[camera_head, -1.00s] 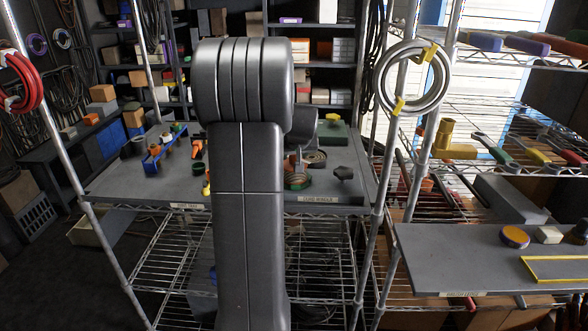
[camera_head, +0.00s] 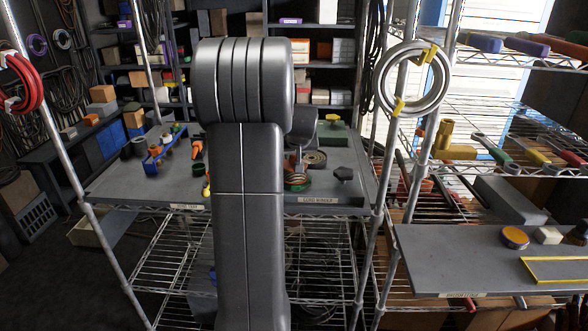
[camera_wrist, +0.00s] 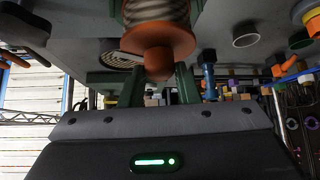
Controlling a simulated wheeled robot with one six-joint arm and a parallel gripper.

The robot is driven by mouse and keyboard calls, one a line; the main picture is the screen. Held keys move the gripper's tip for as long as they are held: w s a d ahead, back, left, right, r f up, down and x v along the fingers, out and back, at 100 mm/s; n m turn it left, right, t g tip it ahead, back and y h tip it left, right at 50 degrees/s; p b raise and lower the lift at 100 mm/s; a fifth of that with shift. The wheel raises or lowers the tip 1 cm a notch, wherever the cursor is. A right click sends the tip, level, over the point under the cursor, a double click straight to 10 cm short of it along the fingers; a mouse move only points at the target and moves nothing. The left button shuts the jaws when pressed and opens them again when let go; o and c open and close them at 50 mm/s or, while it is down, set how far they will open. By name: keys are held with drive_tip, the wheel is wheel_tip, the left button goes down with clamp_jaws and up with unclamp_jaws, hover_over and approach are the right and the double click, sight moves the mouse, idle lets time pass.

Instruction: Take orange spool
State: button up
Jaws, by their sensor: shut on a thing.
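The orange spool (camera_wrist: 158,36) is in the upper middle of the wrist view, with an orange flange, a round orange end and tan cord wound behind it. My gripper (camera_wrist: 160,70) has its two dark green fingers on either side of the orange end and is shut on it. Green parts stand beside the wound cord; I cannot tell whether the spool touches them. In the head view my arm covers most of this spot, and I cannot make out the spool for certain.
A grey shelf board (camera_head: 120,186) holds a blue rack (camera_head: 160,154), a dark star-shaped knob (camera_head: 343,174) and a green block (camera_head: 334,134). Metal posts (camera_head: 398,190) stand to its right. Another board (camera_head: 450,262) at the right carries a round orange-rimmed tin (camera_head: 515,237).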

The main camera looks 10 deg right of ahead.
drive_tip(key=shift+r+p, duration=0.45)
drive_tip(key=shift+r, duration=0.35)
drive_tip(key=shift+r+p, duration=0.85)
drive_tip(key=shift+r, duration=0.5)
